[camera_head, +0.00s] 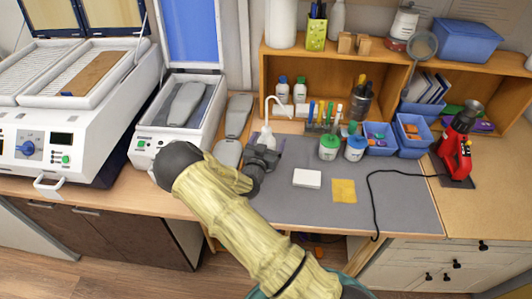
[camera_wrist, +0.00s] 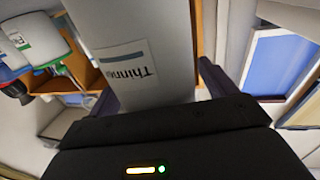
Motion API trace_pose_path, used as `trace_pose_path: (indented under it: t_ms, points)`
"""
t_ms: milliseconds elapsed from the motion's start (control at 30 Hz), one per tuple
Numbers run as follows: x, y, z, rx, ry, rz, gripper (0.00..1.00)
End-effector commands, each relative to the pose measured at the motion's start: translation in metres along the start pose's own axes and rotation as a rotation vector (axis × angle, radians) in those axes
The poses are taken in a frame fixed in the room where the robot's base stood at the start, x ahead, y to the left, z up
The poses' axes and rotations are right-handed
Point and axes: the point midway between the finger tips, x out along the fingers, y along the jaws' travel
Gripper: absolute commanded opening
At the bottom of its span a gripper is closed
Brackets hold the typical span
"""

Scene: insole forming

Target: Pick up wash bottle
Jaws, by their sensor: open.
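The wash bottle (camera_head: 267,137) is white with a bent spout tube and stands on the grey mat at the back of the bench. In the wrist view its pale body (camera_wrist: 150,85) fills the middle, with a label reading "Thinn...". My gripper (camera_head: 262,158) is right in front of the bottle and hides its lower part in the head view. In the wrist view my gripper (camera_wrist: 158,90) is open, with one dark finger on each side of the bottle body. I cannot tell whether either finger touches it.
Grey insole shapes (camera_head: 238,115) lie just left of the bottle. A wooden shelf (camera_head: 330,68) stands behind. The mat's front right (camera_head: 400,205) is mostly clear, apart from a black cable.

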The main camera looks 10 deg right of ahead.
Motion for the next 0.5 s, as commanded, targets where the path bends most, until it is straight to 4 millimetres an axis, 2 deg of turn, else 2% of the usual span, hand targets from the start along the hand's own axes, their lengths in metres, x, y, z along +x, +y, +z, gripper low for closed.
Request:
trace_pose_path:
  t_ms: [333,500]
  points:
    - [-0.0004,-0.0001,-0.0001,0.000,0.000,0.000,0.82]
    - [-0.0005,-0.0001,-0.0001,0.000,0.000,0.000,0.49]
